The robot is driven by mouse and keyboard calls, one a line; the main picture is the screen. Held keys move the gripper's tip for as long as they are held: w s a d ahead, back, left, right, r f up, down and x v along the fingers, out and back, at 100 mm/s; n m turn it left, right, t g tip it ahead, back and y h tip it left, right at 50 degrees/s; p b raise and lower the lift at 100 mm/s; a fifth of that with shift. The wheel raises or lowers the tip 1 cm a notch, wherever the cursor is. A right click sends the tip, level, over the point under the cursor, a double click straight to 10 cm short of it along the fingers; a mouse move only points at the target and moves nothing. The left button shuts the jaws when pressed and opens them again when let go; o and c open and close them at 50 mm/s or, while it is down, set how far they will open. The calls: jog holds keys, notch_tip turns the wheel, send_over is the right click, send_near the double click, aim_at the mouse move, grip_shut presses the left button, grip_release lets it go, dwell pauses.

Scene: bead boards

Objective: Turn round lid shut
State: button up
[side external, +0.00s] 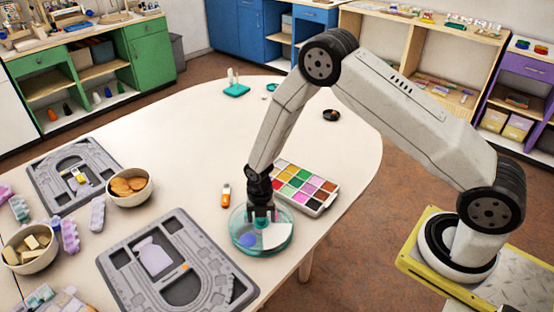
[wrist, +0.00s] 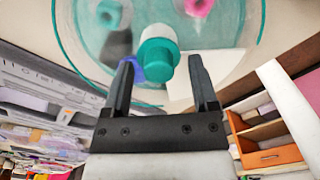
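A round clear container with a teal rim (side external: 238,246) stands on the table; its rim also shows in the wrist view (wrist: 62,50). A teal knob with a pale post (wrist: 155,58) stands up from its see-through lid. My gripper (side external: 263,212) points down over the container; in the wrist view my gripper (wrist: 162,64) is open, one finger on each side of the knob, with gaps showing. Through the lid I see a blue piece (side external: 248,240), a pink piece (wrist: 202,5) and a white patch (side external: 277,236). I cannot tell how the lid sits on the rim.
A tray of coloured beads (side external: 306,186) stands close behind right. A grey board (side external: 207,295) lies at front left, another board (side external: 45,170) farther left. A cookie bowl (side external: 130,200) stands between. The table's back is mostly clear.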

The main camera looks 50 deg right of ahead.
jog(key=shift+r, duration=0.1)
jog(key=shift+r, duration=3.8)
jog(key=shift+s+d+r+m, duration=0.15)
jog(key=shift+s+r+m, duration=0.1)
jog(key=shift+r+m, duration=0.45)
jog(key=s+d+r+m+t, duration=0.2)
jog(key=s+d+r+m, duration=0.2)
jog(key=s+r+m, duration=0.9)
jog(key=shift+s+r+m+t, duration=0.25)
jog(key=shift+s+m, duration=0.95)
jog(key=shift+m, duration=5)
jog(key=shift+d+f, duration=0.1)
